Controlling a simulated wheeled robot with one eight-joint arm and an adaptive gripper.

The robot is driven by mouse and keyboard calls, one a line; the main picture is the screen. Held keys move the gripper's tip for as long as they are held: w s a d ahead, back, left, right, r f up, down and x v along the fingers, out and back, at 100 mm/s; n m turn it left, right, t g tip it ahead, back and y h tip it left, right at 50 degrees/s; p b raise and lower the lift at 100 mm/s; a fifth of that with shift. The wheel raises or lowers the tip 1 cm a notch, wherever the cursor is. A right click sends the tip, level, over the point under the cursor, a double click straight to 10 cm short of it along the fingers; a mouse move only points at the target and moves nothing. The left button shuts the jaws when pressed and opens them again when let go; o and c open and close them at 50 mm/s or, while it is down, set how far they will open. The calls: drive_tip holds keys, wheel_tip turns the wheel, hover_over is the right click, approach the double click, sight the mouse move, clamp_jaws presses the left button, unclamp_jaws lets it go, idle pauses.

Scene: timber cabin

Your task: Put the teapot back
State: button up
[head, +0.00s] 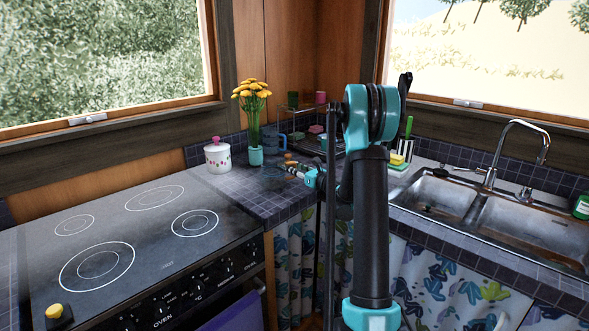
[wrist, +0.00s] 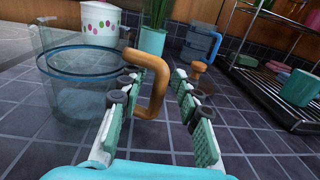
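The teapot looks like a clear glass pot (wrist: 85,95) with a tan, loop-shaped handle (wrist: 153,90). It stands upright on the dark tiled counter at the left of the wrist view. In the head view its glass (head: 270,172) is faint and small, near the counter's corner. My gripper (wrist: 158,82) is open, with its handle loop between the two padded fingers. The handle is close to the left finger; I cannot tell whether they touch. A clear gap shows on the right finger's side. In the head view my gripper (head: 293,171) is small and partly hidden by my arm.
A dotted white canister (head: 217,155), a vase of yellow flowers (head: 255,155) and a blue pitcher (wrist: 200,46) stand behind. A wooden-topped item (wrist: 200,70) is just beyond the right finger. A dish rack (wrist: 270,85) is at right. The stove (head: 130,225) and sink (head: 445,195) flank the corner.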

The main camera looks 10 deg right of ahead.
drive_tip(key=shift+s+d+r, duration=0.1)
drive_tip(key=shift+r, duration=0.05)
drive_tip(key=v, duration=1.2)
drive_tip(key=s+a+f+n+g+h, duration=0.1)
drive_tip(key=s+a+f+n+g, duration=0.25)
drive_tip(key=s+a+n, duration=0.35)
drive_tip(key=s+a+f+n+g+h, duration=0.25)
drive_tip(key=s+a+n+g, duration=0.2)
drive_tip(key=s+n, duration=0.4)
drive_tip(key=s+d+f+n+g+h, duration=0.1)
drive_tip(key=s+f+n+h, duration=0.1)
drive_tip(key=s+n, duration=0.2)
drive_tip(key=s+d+f+n+g+h, duration=0.1)
drive_tip(key=s+n, duration=0.4)
drive_tip(key=s, duration=0.5)
drive_tip(key=s+d+f+n+g+h, duration=0.1)
drive_tip(key=s+d+f+n+h, duration=0.2)
drive_tip(key=s+f+n, duration=0.2)
drive_tip(key=shift+s+d, duration=0.2)
drive_tip(key=shift+s, duration=0.9)
